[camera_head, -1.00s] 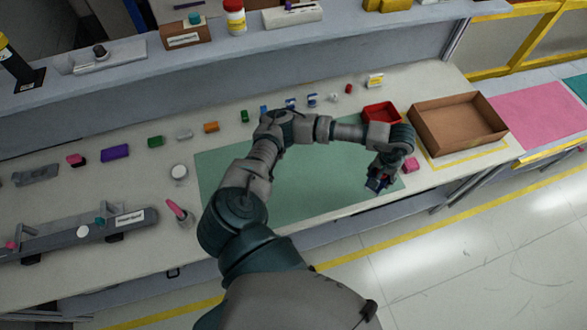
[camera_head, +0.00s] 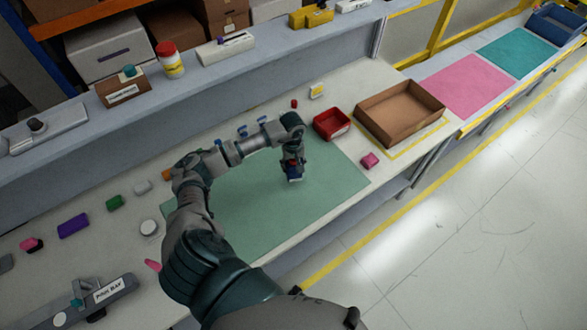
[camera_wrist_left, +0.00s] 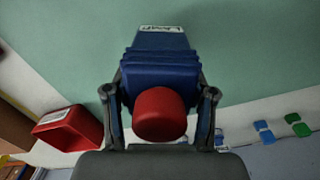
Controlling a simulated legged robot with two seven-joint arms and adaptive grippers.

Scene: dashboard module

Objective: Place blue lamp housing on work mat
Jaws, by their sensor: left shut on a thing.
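The blue lamp housing (camera_wrist_left: 160,72) has a red round end (camera_wrist_left: 160,114) and a white label on its far end in the left wrist view. My left gripper (camera_head: 293,172) is shut on it, with one finger on each side. In the head view the housing (camera_head: 295,179) shows only as a small dark blue piece below the fingers, over the right part of the green work mat (camera_head: 325,188). I cannot tell whether it touches the mat. My right gripper is not in view.
A red bin (camera_head: 332,124) and an open cardboard box (camera_head: 400,112) stand beyond the mat to the right. Several small coloured parts line the bench at left. The mat's front part is bare.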

